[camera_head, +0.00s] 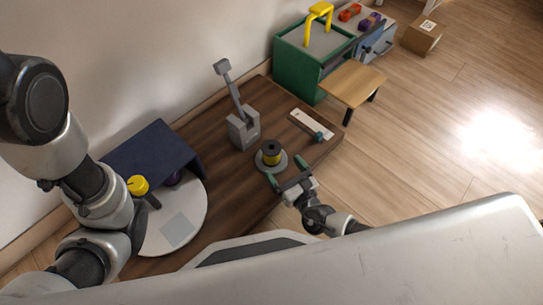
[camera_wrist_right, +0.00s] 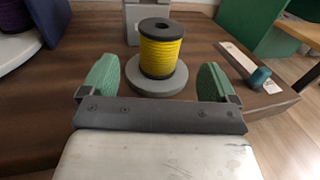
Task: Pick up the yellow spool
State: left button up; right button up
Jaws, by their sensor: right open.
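The yellow spool (camera_head: 271,156) has dark ends and stands upright on a round grey base (camera_head: 261,166) on the brown wooden table. In the right wrist view the yellow spool (camera_wrist_right: 161,50) is straight ahead on its grey base (camera_wrist_right: 157,86), beyond my fingers. My right gripper (camera_head: 287,168) is open, with green finger pads on either side of the base's near edge. In the right wrist view my right gripper (camera_wrist_right: 156,78) is empty between its pads. My left arm comes in at the left over the white disc; its gripper fingers are not clearly visible.
A grey stand with a lever (camera_head: 242,131) is behind the spool. A pale strip with a teal piece (camera_head: 312,126) lies to its right. A navy cover (camera_head: 152,154), a white disc (camera_head: 193,213) and a yellow-topped item (camera_head: 138,185) are left. A green box (camera_head: 300,72) stands beyond.

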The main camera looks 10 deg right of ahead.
aim_at(277, 158)
jog(key=shift+x, duration=0.85)
jog(key=b+x, duration=0.3)
jog(key=x, duration=0.1)
jog(key=shift+w+a+f, duration=0.1)
jog(key=shift+w, duration=0.05)
jog(key=shift+w+a, duration=0.1)
jog(key=shift+w, duration=0.35)
jog(key=c, duration=1)
jog(key=shift+r, duration=0.25)
